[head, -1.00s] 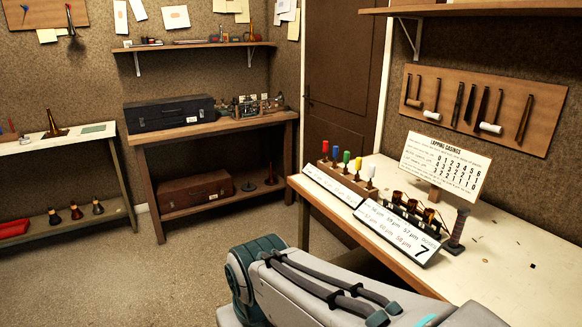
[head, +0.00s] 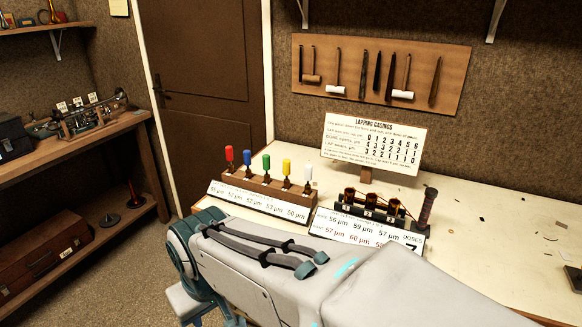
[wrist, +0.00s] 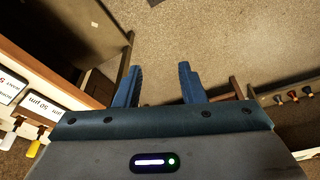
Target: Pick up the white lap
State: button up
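The white lap (head: 308,173) stands upright at the right end of a wooden rack (head: 266,189) on the workbench in the head view. Red, blue, green and yellow laps stand to its left in the same rack. My gripper (wrist: 160,86) shows in the wrist view with its two blue fingers apart and nothing between them. It points down over the floor, away from the rack. Part of the rack's label and a yellow lap (wrist: 33,148) show at the wrist view's left edge. The head view does not show the gripper's fingers.
A stand with dark casings (head: 369,211) and a label board reading 7 sits right of the rack. A lapping casings sign (head: 374,143) stands behind. The bench's right side (head: 500,235) is mostly clear, with small scraps. My arm covers the bench's front.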

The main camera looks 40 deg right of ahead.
aim_at(308, 169)
jog(key=z, duration=0.85)
jog(key=i, duration=0.8)
jog(key=z, duration=0.8)
